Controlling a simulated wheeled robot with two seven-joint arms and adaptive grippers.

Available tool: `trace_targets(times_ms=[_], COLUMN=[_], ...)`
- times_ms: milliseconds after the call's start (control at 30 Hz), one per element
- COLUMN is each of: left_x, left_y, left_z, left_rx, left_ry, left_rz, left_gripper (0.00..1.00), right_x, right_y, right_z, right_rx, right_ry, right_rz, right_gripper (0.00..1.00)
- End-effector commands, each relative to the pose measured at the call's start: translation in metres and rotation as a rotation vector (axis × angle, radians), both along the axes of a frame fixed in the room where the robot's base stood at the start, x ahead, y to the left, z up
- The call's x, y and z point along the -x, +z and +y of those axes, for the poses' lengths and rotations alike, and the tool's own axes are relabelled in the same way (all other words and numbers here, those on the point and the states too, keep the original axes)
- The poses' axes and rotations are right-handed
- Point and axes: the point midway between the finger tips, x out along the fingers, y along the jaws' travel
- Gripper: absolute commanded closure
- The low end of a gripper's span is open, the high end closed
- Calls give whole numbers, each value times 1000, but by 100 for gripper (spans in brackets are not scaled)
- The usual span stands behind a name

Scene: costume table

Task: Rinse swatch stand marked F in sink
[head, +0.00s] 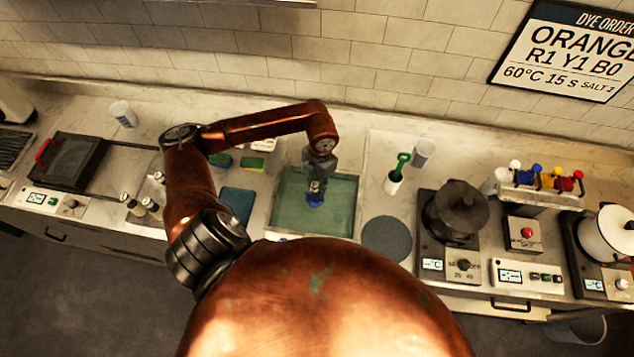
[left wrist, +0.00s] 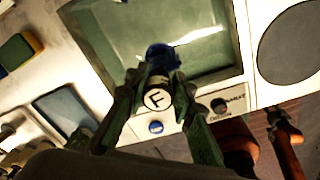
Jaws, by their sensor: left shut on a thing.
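The swatch stand marked F (left wrist: 157,99) has a round white end with a black letter F and a blue part (left wrist: 162,58) beyond it. My left gripper (left wrist: 155,92) is shut on this stand. In the head view my left gripper (head: 318,180) points down over the sink (head: 275,219), with the blue part (head: 315,200) below its fingertips. The sink is a rectangular basin with a greenish inside, which also shows in the left wrist view (left wrist: 105,35). I cannot tell whether the blue part touches water. My right gripper is not in view.
A grey round mat (head: 387,239) lies right of the sink. A white cup with a green tool (head: 396,178) and a clear cup (head: 423,153) stand behind it. A dark pot (head: 458,210) is farther right. A blue pad (head: 236,204) and sponges (head: 252,163) lie left.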

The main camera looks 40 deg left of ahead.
Motion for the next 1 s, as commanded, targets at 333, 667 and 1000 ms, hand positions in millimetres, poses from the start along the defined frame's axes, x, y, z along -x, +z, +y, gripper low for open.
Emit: trace_targets(times_ms=[333, 667, 1000], left_x=[0, 0, 0], left_y=[-19, -50, -84], left_z=[-1, -1, 0], left_rx=[2, 3, 0], left_ry=[3, 2, 1], left_rz=[0, 0, -1], left_gripper=[100, 100, 100], right_x=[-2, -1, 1], right_y=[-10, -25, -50], right_z=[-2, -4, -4], right_rx=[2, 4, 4], right_ry=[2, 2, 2], right_rz=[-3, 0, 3], right_gripper=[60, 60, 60])
